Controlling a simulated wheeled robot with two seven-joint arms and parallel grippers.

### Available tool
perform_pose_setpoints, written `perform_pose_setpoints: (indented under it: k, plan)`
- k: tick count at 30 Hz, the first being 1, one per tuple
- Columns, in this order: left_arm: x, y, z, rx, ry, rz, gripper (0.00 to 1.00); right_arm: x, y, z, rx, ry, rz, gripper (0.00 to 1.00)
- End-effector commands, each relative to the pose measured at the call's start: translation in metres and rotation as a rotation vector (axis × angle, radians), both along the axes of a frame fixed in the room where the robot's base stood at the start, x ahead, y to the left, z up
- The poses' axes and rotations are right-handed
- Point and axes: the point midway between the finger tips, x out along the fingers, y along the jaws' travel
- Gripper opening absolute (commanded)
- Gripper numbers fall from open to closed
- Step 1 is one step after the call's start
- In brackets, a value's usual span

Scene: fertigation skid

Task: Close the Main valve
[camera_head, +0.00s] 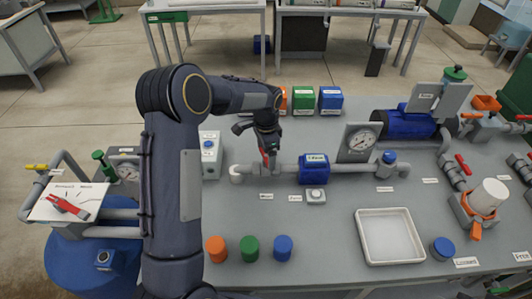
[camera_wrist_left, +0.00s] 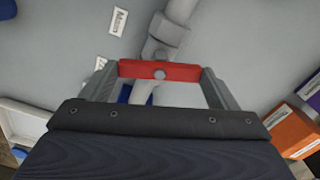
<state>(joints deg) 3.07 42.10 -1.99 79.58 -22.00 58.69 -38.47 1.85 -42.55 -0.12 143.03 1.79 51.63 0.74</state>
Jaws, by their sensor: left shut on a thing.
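The Main valve sits on the grey pipe (camera_head: 285,169) at the middle of the bench, with the label "Main" (camera_wrist_left: 118,20) beside it in the left wrist view. Its red handle (camera_wrist_left: 180,72) lies across the pipe at a steep angle, with a round bolt at its middle. My left gripper (camera_wrist_left: 158,72) is shut on the handle, one finger at each end. In the head view my left gripper (camera_head: 267,155) reaches down over the valve, and a bit of red handle (camera_head: 265,158) shows. The right gripper is not in view.
A blue flow meter (camera_head: 313,169) and a gauge (camera_head: 360,142) stand right of the valve. Orange, green and blue caps (camera_head: 249,248) lie in front. A white tray (camera_head: 389,237) is at front right.

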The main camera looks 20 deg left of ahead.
Motion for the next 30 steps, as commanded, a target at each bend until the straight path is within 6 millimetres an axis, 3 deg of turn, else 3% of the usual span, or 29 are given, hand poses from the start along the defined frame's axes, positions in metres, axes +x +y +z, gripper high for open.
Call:
perform_pose_setpoints:
  k: [12, 30]
  plan:
    - [0.0011, 0.0001, 0.0015, 0.000, -0.004, -0.275, 0.59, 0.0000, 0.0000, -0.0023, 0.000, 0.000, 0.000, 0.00]
    - [0.0011, 0.0004, 0.0017, 0.001, -0.004, -0.361, 0.59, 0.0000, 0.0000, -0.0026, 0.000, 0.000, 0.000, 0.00]
